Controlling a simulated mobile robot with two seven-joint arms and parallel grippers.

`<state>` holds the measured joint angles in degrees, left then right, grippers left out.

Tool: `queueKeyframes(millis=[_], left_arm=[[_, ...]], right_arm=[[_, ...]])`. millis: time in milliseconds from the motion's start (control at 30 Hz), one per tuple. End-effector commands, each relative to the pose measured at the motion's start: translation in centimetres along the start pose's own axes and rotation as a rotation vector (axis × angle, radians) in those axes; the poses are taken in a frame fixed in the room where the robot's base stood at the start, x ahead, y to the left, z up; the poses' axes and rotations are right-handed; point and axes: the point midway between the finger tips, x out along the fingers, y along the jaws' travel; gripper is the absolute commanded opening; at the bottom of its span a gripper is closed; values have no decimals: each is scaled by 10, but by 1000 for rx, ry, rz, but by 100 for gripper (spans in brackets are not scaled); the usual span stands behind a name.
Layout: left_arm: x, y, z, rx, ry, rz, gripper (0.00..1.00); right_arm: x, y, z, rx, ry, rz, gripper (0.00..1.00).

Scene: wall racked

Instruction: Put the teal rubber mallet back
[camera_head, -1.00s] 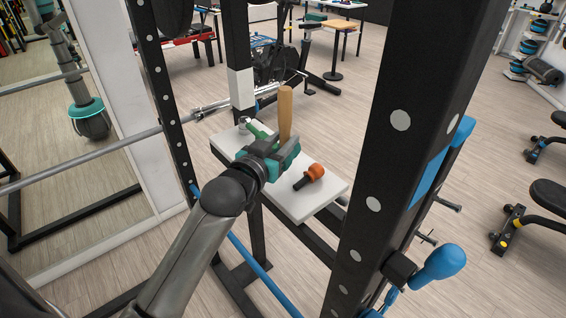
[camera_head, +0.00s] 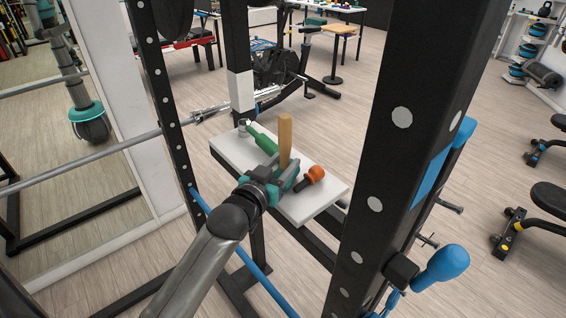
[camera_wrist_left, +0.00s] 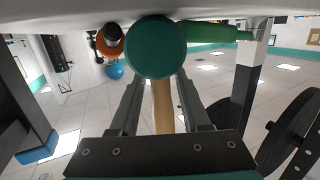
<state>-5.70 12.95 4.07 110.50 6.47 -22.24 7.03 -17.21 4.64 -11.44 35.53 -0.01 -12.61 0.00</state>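The teal rubber mallet has a teal head (camera_head: 287,177) and a pale wooden handle (camera_head: 285,140) that stands upright. In the left wrist view, which looks upside down, the round end of the teal head (camera_wrist_left: 155,47) sits at the fingertips. The handle (camera_wrist_left: 163,105) runs between the two fingers. I cannot tell whether the head touches the board. My right gripper is not in view.
A green-handled tool (camera_head: 262,138) lies on the board behind the mallet. An orange and black tool (camera_head: 314,176) lies close on its right. A thick black rack post (camera_head: 400,140) stands to the right, and a long metal bar (camera_head: 90,155) crosses at left.

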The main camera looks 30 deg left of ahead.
Motion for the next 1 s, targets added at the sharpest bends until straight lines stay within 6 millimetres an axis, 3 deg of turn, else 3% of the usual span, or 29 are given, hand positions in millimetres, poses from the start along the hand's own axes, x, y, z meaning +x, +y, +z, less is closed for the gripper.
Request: queueKeyframes(millis=[133,533,1000], left_arm=[[0,0,0,0,0,0,65],[-6,0,-3,0,0,0,66],[-77,0,-1,-1,-2,0,66]], right_arm=[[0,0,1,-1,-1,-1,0],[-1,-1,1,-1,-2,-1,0],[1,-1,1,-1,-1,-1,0]])
